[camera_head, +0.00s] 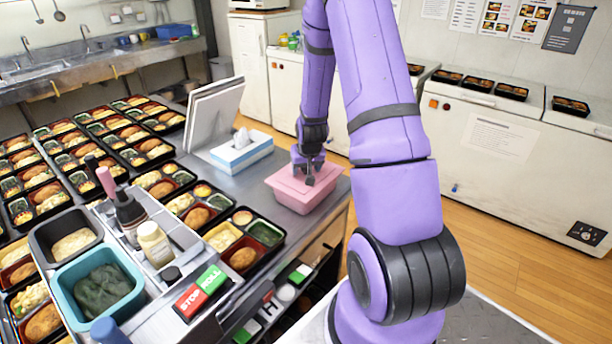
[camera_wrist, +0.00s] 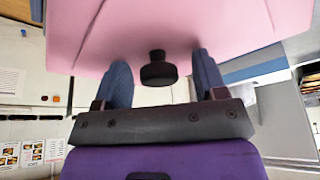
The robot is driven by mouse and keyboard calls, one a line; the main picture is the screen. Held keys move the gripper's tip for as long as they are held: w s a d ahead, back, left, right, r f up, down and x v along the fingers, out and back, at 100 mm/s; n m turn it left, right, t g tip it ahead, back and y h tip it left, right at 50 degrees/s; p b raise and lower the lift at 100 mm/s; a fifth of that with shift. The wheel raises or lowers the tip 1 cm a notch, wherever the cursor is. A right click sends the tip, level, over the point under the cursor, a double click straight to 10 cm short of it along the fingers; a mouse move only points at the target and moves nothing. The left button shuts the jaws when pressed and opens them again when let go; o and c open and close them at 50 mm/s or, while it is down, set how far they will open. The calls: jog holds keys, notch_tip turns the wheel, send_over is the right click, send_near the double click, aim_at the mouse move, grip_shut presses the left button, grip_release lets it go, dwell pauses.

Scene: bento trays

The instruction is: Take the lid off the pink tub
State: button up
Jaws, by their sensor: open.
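The pink tub (camera_head: 305,200) stands near the right end of the metal counter with its pink lid (camera_head: 287,180) on. In the wrist view the lid (camera_wrist: 240,25) fills the top of the picture, and a black knob (camera_wrist: 158,72) stands out from it. My gripper (camera_head: 309,170) is over the lid. In the wrist view its two blue-grey fingers (camera_wrist: 162,68) are open, one on each side of the knob. A gap shows between each finger and the knob. The arm partly hides the lid's far side in the head view.
A blue-and-white tissue box (camera_head: 241,152) and a tilted white screen (camera_head: 212,112) stand left of the tub. Filled bento trays (camera_head: 262,250) cover the counter's left. Red and green buttons (camera_head: 200,292) are at the front. The floor (camera_head: 500,235) right of the counter is clear.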

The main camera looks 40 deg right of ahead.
jog(key=c, duration=1)
